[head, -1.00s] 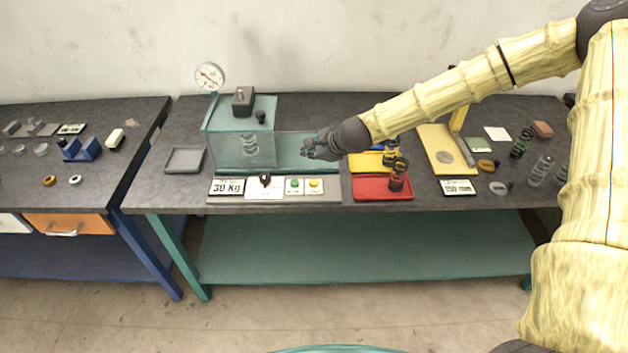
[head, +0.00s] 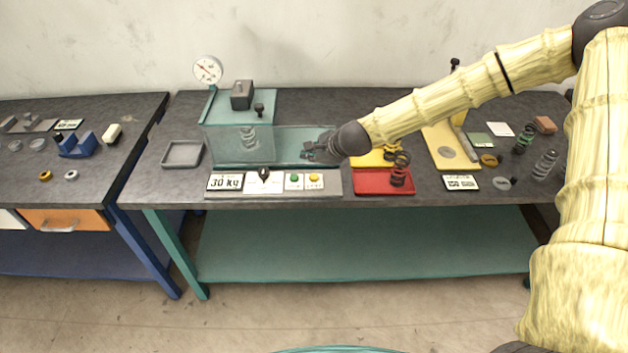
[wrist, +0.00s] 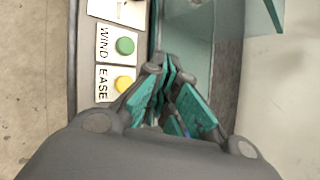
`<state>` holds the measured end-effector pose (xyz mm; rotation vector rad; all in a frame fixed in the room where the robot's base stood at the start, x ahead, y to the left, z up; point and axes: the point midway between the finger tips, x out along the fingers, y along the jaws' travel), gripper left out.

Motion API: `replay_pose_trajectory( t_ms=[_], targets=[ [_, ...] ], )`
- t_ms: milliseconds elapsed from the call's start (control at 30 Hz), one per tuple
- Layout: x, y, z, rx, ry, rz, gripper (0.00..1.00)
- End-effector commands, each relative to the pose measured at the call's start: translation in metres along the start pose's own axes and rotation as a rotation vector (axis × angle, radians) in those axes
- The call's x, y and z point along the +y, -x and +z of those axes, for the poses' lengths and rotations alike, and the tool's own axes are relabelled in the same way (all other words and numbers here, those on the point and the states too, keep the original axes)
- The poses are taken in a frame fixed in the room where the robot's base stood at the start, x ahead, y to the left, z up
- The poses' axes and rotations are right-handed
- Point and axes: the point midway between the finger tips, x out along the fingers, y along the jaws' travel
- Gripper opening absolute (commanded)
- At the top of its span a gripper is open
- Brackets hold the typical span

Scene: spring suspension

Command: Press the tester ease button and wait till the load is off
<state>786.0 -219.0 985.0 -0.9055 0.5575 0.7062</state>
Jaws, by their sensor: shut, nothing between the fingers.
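The tester (head: 224,139) is a teal frame with a clear front, a spring (head: 249,138) inside it and a dark block on top. A round dial gauge (head: 207,70) stands at its back left. On the panel in front are a green button labelled WIND (wrist: 124,46) and a yellow ease button (wrist: 124,84), labelled EASE in the wrist view. The yellow button also shows in the head view (head: 314,178). My gripper (head: 309,150) is shut and empty, above and behind the yellow button, apart from it. In the wrist view its fingers (wrist: 166,70) are beside the button.
A "30 kg" plate (head: 225,182) and a dark lever (head: 264,174) sit left of the buttons. A red tray (head: 370,187) with a dark spring lies to the right, and a yellow tray behind it. An empty grey tray (head: 169,162) stands at left.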

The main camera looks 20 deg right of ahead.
Motion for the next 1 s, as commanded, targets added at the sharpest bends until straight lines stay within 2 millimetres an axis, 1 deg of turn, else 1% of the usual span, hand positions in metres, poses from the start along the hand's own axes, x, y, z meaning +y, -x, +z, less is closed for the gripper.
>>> replay_pose_trajectory(
  t_ms=[33,200,400,1000],
  targets=[
    [0.005,-0.007,-0.006,0.000,-0.001,0.001,0.00],
    [0.015,-0.021,-0.016,0.000,-0.001,0.000,0.00],
    [0.023,-0.032,-0.023,0.000,0.000,0.000,0.00],
    [0.024,-0.033,-0.024,0.000,0.000,0.000,0.00]
  ],
)
